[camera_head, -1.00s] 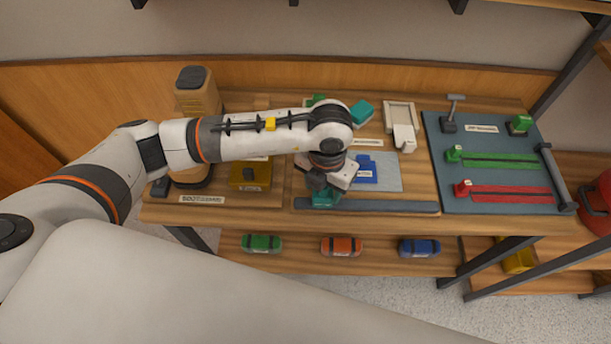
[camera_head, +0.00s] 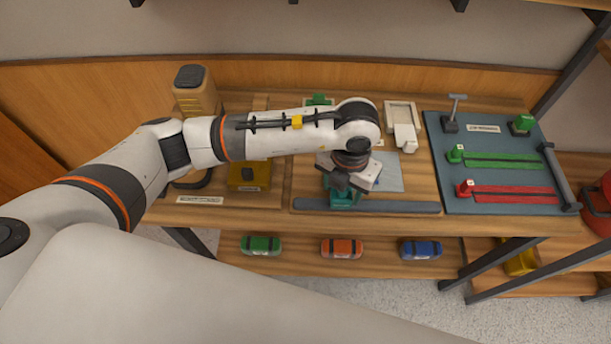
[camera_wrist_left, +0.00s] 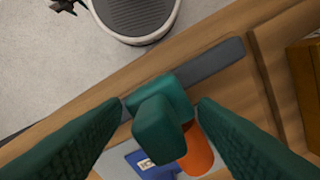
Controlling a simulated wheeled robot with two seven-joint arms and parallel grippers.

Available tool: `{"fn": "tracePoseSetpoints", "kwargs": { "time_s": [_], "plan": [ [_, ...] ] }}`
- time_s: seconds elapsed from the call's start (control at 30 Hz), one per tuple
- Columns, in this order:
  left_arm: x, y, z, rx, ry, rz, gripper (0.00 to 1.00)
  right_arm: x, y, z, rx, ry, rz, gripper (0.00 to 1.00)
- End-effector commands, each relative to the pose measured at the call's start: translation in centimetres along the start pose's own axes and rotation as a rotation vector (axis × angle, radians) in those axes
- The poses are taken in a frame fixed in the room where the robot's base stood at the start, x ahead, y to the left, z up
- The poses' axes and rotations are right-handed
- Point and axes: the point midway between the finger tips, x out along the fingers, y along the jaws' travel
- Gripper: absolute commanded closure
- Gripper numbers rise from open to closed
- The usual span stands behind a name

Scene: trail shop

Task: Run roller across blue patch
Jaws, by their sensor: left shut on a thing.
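My left gripper (camera_head: 343,196) points down over the light grey sheet (camera_head: 392,180) at the middle of the bench. In the left wrist view its two green fingers are shut on the roller's teal handle (camera_wrist_left: 160,128). The orange roller cylinder (camera_wrist_left: 198,152) shows below the handle, at its right. The blue patch (camera_wrist_left: 138,162) with a small white label lies just beside the cylinder in that view, partly covered by handle and finger. In the head view the gripper hides the patch. I cannot tell whether the cylinder touches it. My right gripper is not in view.
A dark grey strip (camera_head: 400,207) runs along the front edge. A blue-grey board (camera_head: 500,147) with green and red sliders stands right. A yellow block (camera_head: 248,175) and a tall tan dispenser (camera_head: 196,92) are left. Several coloured rolls, including a blue one (camera_head: 420,248), lie on the lower shelf.

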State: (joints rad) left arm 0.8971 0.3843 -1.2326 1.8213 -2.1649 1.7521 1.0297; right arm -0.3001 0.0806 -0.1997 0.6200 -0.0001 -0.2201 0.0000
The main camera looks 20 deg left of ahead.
Motion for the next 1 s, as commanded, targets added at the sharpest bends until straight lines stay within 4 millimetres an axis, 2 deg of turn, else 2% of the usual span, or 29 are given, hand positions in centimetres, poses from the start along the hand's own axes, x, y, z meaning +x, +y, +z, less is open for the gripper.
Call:
{"fn": "tracePoseSetpoints", "kwargs": {
  "time_s": [0.3, 0.77, 1.0],
  "plan": [
    [0.1, 1.9, -1.1, 0.003, 0.002, 0.000, 0.73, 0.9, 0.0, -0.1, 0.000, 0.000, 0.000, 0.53],
    [0.0, 2.2, -1.2, 0.002, 0.000, -0.001, 0.73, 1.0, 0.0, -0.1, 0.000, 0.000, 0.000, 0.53],
    [0.1, 3.6, -2.1, 0.004, 0.002, 0.000, 0.73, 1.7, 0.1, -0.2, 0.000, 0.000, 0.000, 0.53]
  ]
}}
